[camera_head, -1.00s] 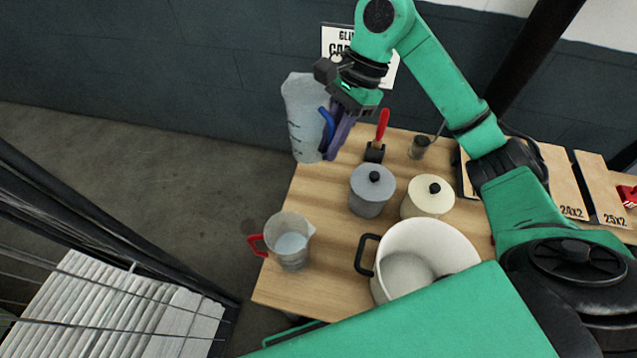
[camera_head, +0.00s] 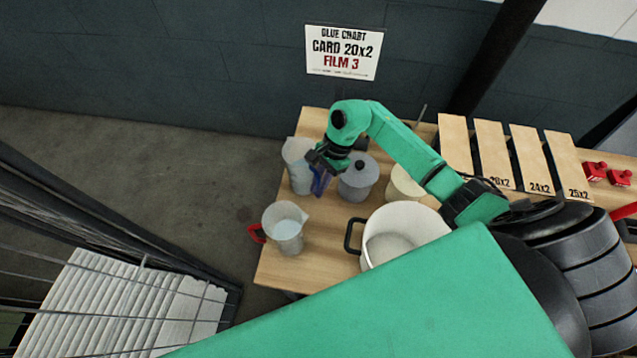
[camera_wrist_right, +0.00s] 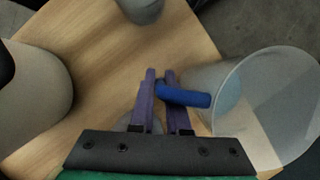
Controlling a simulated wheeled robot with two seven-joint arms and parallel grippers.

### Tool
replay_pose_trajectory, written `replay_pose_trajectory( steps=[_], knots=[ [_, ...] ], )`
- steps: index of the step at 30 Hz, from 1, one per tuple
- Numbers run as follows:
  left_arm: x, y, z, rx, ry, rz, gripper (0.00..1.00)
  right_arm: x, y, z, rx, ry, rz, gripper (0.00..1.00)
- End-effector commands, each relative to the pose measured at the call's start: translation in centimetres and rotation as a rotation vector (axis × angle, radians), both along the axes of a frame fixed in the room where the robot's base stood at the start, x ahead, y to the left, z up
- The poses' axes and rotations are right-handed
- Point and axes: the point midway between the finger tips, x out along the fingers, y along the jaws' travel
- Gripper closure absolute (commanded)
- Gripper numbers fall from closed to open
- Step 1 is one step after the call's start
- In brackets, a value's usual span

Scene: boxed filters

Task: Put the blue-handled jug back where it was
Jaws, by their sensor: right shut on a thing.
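The blue-handled jug (camera_head: 297,168) is a tall, pale, translucent jug at the back left part of the wooden table in the head view. It looks roughly upright; I cannot tell whether its base touches the table. My right gripper (camera_head: 318,178) is at its right side, shut on the blue handle. In the right wrist view the blue handle (camera_wrist_right: 185,95) lies at the purple fingers (camera_wrist_right: 160,85), and the clear jug body (camera_wrist_right: 268,95) fills the right side. My left gripper is not in view.
A red-handled jug (camera_head: 286,230) stands in front on the table (camera_head: 325,258). A grey lidded pot (camera_head: 357,181) is close right of my gripper, with a cream pot (camera_head: 403,184) and a large white pot (camera_head: 400,222) further right. A sign (camera_head: 343,52) hangs behind.

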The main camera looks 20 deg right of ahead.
Motion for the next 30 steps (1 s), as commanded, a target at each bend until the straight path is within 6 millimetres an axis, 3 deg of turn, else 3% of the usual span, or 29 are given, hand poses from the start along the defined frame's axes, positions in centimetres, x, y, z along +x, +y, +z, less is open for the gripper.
replay_pose_trajectory(
  steps=[3, 4, 6, 17, 19, 30],
  knots=[
    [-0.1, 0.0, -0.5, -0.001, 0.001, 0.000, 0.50, 0.1, 0.0, -0.2, 0.001, -0.003, 0.000, 1.00],
    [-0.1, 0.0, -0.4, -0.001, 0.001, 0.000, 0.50, 0.0, 0.0, -0.2, -0.001, 0.000, 0.000, 0.78],
    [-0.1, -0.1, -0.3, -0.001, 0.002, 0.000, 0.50, 0.0, 0.0, -0.1, 0.000, 0.000, 0.000, 0.56],
    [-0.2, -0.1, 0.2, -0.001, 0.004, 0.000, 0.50, 0.0, 0.0, 0.4, 0.001, 0.000, 0.000, 0.56],
    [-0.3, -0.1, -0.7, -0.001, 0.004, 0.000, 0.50, 0.3, -0.5, 0.8, -0.001, -0.004, 0.001, 0.56],
    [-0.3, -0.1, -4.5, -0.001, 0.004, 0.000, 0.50, 1.5, -3.9, 9.2, -0.002, -0.004, 0.000, 0.56]
  ],
)
